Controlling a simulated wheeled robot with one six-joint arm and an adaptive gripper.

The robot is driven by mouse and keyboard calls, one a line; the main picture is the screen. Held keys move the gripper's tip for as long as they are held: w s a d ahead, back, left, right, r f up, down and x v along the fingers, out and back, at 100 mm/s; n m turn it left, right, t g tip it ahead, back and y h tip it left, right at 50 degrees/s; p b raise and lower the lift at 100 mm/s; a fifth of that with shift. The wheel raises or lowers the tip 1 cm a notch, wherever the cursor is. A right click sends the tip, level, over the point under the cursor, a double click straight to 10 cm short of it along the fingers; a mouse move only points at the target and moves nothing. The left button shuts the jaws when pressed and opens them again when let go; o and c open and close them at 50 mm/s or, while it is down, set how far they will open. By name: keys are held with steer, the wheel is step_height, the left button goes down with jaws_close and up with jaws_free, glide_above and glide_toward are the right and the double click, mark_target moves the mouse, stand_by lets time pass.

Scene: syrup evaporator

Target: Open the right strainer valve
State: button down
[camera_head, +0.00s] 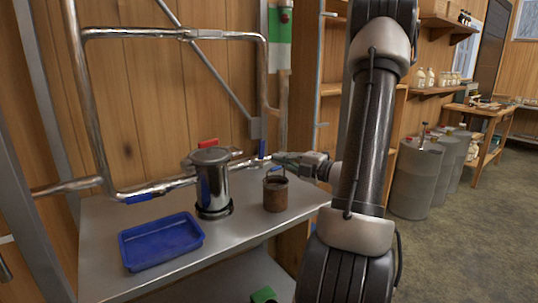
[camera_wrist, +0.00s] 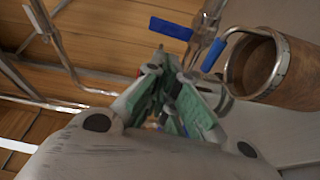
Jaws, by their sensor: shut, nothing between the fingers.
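The steel strainer canister (camera_head: 213,185) stands upright on the metal table, with pipes at both sides. To its right, a small blue valve lever (camera_head: 262,148) stands up, roughly across the pipe. In the wrist view a blue lever (camera_wrist: 170,28) sits crosswise to a steel pipe (camera_wrist: 207,22), beyond my fingertips. My gripper (camera_head: 277,158) is shut and empty, near the right-hand pipe and just right of the lever. In the wrist view its fingertips (camera_wrist: 164,62) come together below the lever, seemingly apart from it. My fingers hide part of the pipe fitting.
A rusty pail (camera_head: 275,194) stands below my gripper; in the wrist view it is close at right (camera_wrist: 285,72), near a second blue grip (camera_wrist: 213,55). A blue tray (camera_head: 160,242) lies left on the table (camera_head: 235,238).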

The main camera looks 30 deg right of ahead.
mark_target(262, 146)
steer(key=x, duration=0.9)
steer(key=shift+w, duration=0.15)
steer(key=shift+d+r+m, duration=0.1)
steer(key=shift+d+m, duration=0.1)
steer(key=shift+m, duration=0.3)
steer(key=shift+d+r+m+t, duration=0.1)
steer(key=shift+d+m+t, duration=0.5)
steer(key=shift+m, duration=0.4)
steer(key=shift+d, duration=0.9)
steer(key=d+f+m, duration=0.1)
steer(key=d+f, duration=0.2)
steer(key=d, duration=0.2)
steer(key=shift+d+f+m, duration=0.2)
steer(key=shift+f+m, duration=0.1)
steer(key=shift+w, duration=0.1)
